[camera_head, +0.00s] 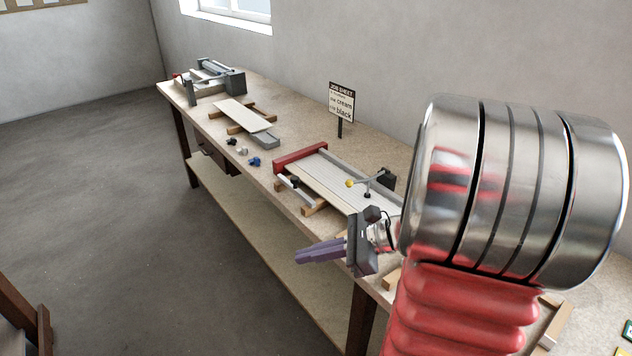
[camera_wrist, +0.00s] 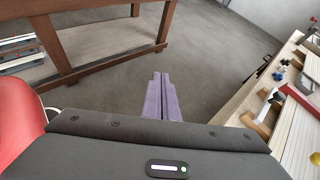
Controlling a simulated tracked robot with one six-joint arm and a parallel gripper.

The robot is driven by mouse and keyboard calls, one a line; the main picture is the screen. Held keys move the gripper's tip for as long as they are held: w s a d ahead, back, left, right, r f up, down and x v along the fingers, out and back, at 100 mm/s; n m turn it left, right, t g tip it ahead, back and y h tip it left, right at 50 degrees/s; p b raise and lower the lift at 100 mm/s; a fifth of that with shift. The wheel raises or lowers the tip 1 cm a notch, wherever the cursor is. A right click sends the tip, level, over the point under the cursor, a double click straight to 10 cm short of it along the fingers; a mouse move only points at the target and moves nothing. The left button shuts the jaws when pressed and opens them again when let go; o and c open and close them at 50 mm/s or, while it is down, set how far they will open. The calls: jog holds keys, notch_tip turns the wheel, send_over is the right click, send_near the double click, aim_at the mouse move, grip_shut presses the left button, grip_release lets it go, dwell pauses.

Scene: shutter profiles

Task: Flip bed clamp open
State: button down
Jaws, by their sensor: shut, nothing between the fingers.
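The bed clamp (camera_head: 372,181) stands on the far side of the grooved pale bed on the bench. Its grey arm reaches out over the bed, with a yellow ball knob (camera_head: 349,183) at one end and a black foot pointing down at the bed. I cannot tell if the foot touches. My gripper (camera_head: 298,255) is in front of the bench's front edge, apart from the clamp and to its lower left. Its purple fingers (camera_wrist: 162,82) are together and empty, over the floor in the wrist view. My arm hides the bed's right end.
A red fence (camera_head: 300,158) crosses the bed's left end. Left of it lie small black, white and blue parts (camera_head: 254,161), a cream board on wooden blocks (camera_head: 241,114) and a grey machine (camera_head: 214,78). A job sheet sign (camera_head: 341,101) stands behind. Floor in front is clear.

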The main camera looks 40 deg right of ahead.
jog(key=s+d+f+m+t+h, duration=0.1)
jog(key=s+d+m+t+h, duration=0.2)
jog(key=d+m, duration=0.5)
jog(key=s+d+f+m+t+h, duration=0.2)
jog(key=d+m+t+h, duration=0.3)
jog(key=d, duration=1.1)
jog(key=s+m, duration=0.1)
jog(key=m, duration=0.1)
jog(key=shift+s+d+f+m+t, duration=0.15)
jog(key=shift+d+m+t, duration=0.2)
jog(key=shift+m+t, duration=0.05)
jog(key=w, duration=1.3)
jog(key=w+a, duration=0.1)
jog(key=w, duration=0.6)
jog(key=shift+f, duration=0.15)
jog(key=shift+d, duration=0.1)
